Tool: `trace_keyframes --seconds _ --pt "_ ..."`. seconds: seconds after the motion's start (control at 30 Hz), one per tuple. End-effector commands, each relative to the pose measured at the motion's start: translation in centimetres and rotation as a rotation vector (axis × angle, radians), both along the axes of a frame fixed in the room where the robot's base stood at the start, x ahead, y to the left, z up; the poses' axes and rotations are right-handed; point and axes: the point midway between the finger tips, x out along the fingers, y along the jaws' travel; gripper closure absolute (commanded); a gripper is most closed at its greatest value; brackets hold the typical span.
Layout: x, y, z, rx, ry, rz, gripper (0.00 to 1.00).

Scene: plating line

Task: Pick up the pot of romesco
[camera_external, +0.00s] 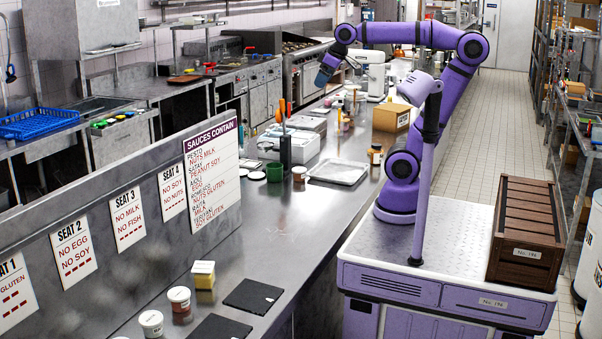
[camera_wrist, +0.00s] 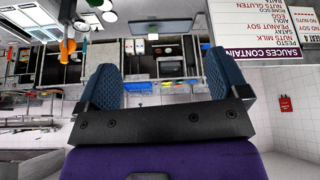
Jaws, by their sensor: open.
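Several small lidded pots stand on the steel counter, and none has a label I can read, so I cannot tell which is romesco. One reddish pot (camera_external: 180,300) and a white-lidded pot (camera_external: 151,323) are at the front left. Another reddish pot (camera_external: 299,174) stands beside a green tub (camera_external: 275,173) by the sauce sign. My gripper (camera_external: 325,74) is raised above the far part of the counter, well away from the front pots. In the wrist view its blue fingers (camera_wrist: 160,80) are apart with nothing between them.
The sauce sign (camera_external: 212,172) stands on the counter's left edge.

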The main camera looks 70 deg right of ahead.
Motion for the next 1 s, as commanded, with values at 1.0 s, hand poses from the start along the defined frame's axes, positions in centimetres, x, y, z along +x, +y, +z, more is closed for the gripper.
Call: trace_keyframes --seconds 1.0 --pt "19.4 41.9 3.0 -0.03 0.034 0.642 0.07"
